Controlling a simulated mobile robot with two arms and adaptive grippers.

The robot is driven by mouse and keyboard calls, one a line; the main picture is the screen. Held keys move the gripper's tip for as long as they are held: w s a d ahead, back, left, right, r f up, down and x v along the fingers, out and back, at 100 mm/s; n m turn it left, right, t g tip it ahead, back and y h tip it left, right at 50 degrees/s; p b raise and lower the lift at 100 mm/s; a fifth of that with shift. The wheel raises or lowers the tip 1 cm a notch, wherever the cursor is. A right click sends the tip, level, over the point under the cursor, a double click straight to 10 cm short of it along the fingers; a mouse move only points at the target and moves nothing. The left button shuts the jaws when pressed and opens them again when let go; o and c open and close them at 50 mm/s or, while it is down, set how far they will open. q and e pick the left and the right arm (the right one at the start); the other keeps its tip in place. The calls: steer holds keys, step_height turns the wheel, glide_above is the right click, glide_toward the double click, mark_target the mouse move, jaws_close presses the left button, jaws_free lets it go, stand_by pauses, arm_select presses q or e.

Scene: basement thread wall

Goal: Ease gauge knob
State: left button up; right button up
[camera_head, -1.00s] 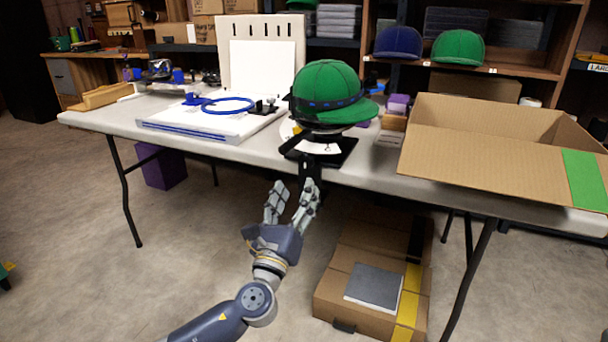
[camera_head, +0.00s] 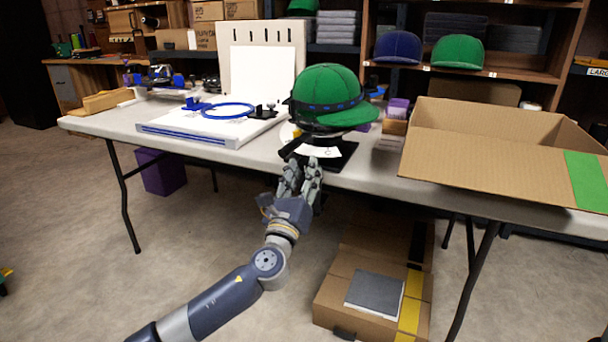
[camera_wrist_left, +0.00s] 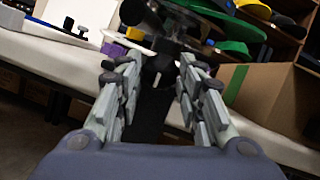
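A green cap (camera_head: 325,95) with a dark blue band sits on a black gauge stand at the front edge of the table. A white dial plate (camera_head: 322,151) shows below the cap. My left gripper (camera_head: 303,166) is at the table's front edge, just below the dial. In the left wrist view, a dark round knob (camera_wrist_left: 158,72) with a pale mark lies ahead, between the two spread finger rows of my left gripper (camera_wrist_left: 157,70). The fingers are apart, and I cannot tell whether they touch the knob. In the head view the fingers hide the knob. My right gripper is not in view.
An open cardboard box (camera_head: 490,140) stands right of the gauge on the table (camera_head: 375,180). A white board with a blue hoop (camera_head: 228,110) lies to the left. Closed cartons (camera_head: 330,297) sit on the floor below.

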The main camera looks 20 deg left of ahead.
arm_select(q)
steer(key=c, duration=0.3)
